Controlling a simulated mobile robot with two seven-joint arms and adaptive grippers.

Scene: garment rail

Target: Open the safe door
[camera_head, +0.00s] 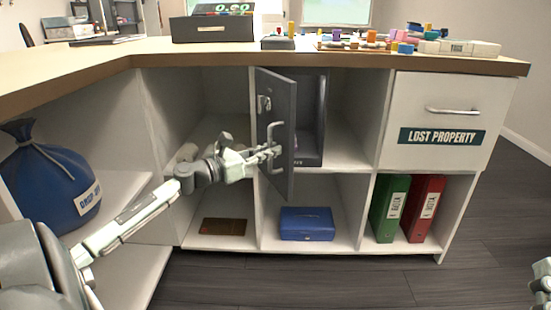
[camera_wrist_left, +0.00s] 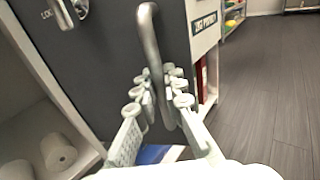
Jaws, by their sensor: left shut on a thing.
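The dark grey safe (camera_head: 311,120) stands in the upper middle compartment of the counter. Its door (camera_head: 281,172) stands swung out from the front, and part of the dark inside shows to its right. My left gripper (camera_head: 270,152) is at the door's handle and shut on it. In the left wrist view the curved metal handle (camera_wrist_left: 151,45) runs between the fingers of my left gripper (camera_wrist_left: 155,100). A lock knob (camera_wrist_left: 65,12) shows on the door. My right gripper (camera_head: 541,280) is partly in view at the lower right edge, apart from everything.
A blue cash box (camera_head: 307,224), a green binder (camera_head: 389,209) and a red binder (camera_head: 424,209) stand on the lower shelves. A drawer (camera_head: 448,112) is at the right. A blue bag (camera_head: 50,180) sits at the left. The floor in front is clear.

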